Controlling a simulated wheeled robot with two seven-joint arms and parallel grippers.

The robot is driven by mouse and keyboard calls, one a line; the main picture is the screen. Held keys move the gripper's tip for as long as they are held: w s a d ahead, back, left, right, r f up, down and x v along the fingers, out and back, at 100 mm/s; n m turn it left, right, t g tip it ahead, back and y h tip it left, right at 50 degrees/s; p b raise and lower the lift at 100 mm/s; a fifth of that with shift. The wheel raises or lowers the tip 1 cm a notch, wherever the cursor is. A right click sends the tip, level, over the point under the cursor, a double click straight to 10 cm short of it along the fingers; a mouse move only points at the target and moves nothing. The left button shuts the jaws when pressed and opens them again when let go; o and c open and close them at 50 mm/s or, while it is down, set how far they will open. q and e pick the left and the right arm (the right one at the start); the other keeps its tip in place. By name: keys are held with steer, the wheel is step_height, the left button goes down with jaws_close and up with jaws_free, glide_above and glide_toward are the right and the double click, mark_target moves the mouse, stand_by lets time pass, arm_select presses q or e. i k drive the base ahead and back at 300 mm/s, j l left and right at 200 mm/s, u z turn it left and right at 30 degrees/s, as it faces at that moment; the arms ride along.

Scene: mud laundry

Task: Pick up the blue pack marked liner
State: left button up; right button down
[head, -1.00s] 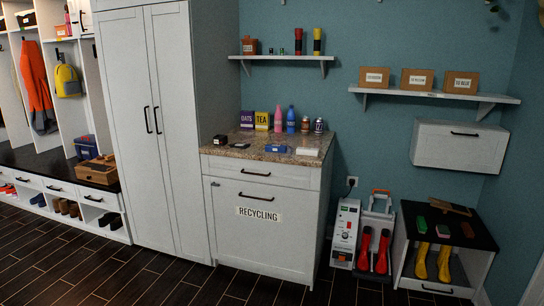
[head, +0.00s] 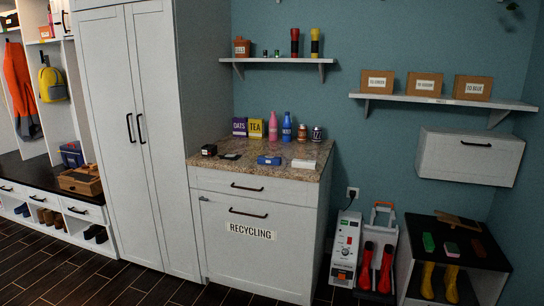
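A small blue pack (head: 269,160) lies flat on the granite counter (head: 222,172), near its middle. It has a pale mark on it, too small to read. Neither of my grippers shows in the head view.
On the counter, a dark box (head: 208,150) and a flat black item (head: 231,156) lie left of the pack, and a white pack (head: 304,163) lies right. Oats (head: 239,127) and tea (head: 256,128) boxes and bottles (head: 287,127) stand behind. Floor (head: 120,285) is clear before the recycling cabinet (head: 249,231).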

mark_target(263, 160)
steer(key=i+l, duration=0.2)
steer(key=i, duration=0.35)
steer(key=i+l, duration=0.15)
steer(key=i, duration=0.45)
steer(key=i+l, duration=0.2)
steer(key=i, duration=0.35)
steer(key=i+l, duration=0.15)
steer(key=i, duration=0.4)
steer(key=i+l, duration=0.2)
steer(key=i, duration=0.4)
